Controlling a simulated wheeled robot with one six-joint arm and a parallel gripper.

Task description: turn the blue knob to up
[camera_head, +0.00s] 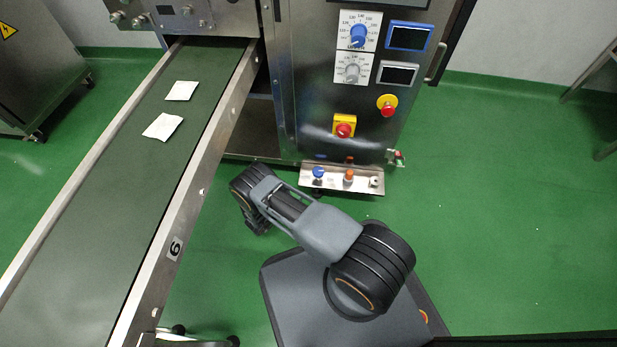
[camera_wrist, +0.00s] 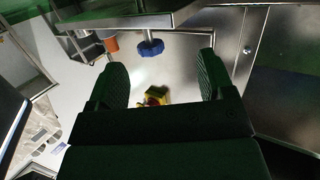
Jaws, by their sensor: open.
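A large blue knob (camera_head: 358,35) sits on a white dial plate on the machine's front panel; I cannot tell its pointer direction clearly. A smaller blue knob (camera_head: 318,172) stands on the small steel shelf below the panel. This smaller one seems to be the blue knob (camera_wrist: 151,47) in the wrist view, seen beyond and between the fingertips, apart from them. My gripper (camera_wrist: 161,63) is open and empty. In the head view my gripper (camera_head: 257,222) is dark and partly hidden by the wrist, left of and below the shelf.
The small steel shelf (camera_head: 332,189) also bears an orange knob (camera_head: 348,176). A grey knob (camera_head: 352,74), two displays and red buttons are on the panel. A conveyor (camera_head: 95,200) with two teabags (camera_head: 163,126) runs along the left. Green floor is clear to the right.

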